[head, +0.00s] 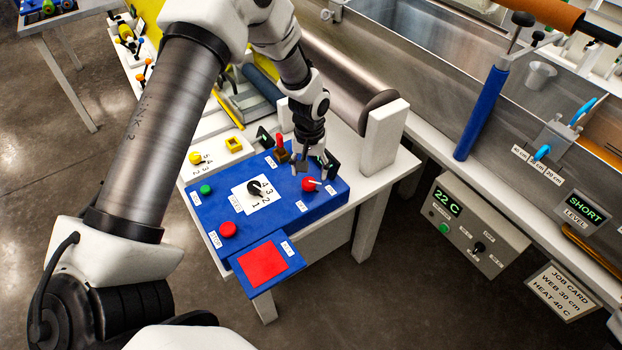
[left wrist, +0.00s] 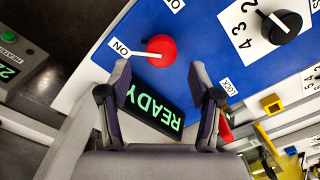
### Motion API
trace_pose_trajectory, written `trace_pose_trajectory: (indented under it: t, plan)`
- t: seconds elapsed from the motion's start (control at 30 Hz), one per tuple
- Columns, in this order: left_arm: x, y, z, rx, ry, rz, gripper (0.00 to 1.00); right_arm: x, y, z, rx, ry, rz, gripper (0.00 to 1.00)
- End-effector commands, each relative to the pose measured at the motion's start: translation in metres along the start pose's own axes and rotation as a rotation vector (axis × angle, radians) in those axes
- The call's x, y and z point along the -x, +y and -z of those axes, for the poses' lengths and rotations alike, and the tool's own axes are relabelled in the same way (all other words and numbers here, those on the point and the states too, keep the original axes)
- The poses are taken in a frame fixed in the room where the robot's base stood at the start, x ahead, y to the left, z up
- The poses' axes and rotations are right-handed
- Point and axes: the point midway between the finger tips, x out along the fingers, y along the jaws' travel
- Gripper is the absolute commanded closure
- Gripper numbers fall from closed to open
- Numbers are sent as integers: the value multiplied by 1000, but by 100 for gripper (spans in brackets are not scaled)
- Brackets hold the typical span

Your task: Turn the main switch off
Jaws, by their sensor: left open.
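The blue control box (head: 290,205) stands on a white bench. A red round knob (head: 309,184) with a white pointer sits near its right end; it looks like the main switch. In the left wrist view the red knob (left wrist: 162,48) has its white pointer toward the ON label (left wrist: 121,47); an OFF label (left wrist: 174,5) is on another side. My left gripper (head: 308,168) is over the box beside this knob. In the left wrist view its jaws (left wrist: 161,78) are open and empty, with the knob just beyond the fingertips. My right gripper is not in view.
A display reading READY (left wrist: 154,108) stands behind the knob. A red lever (head: 280,141) by the LOCK label is close to my left gripper. A numbered dial (head: 256,187), green button (head: 206,189), red button (head: 228,229) and red pad (head: 262,263) are toward the left and front.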

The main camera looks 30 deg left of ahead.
Motion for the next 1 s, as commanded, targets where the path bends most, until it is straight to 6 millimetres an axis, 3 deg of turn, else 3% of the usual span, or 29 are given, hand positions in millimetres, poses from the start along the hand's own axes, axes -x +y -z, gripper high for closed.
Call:
trace_pose_trajectory:
  t: [0.2, 0.5, 0.67, 1.0]
  plan:
    - [-36, 0, 0, -1, -1, 1, 37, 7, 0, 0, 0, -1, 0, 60]
    - [-43, 0, 0, 0, 1, 0, 37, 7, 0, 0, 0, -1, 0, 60]
    - [-42, 0, 0, 0, 1, 0, 94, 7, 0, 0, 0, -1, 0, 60]
    - [-43, 0, 0, -15, 0, 0, 97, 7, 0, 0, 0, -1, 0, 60]
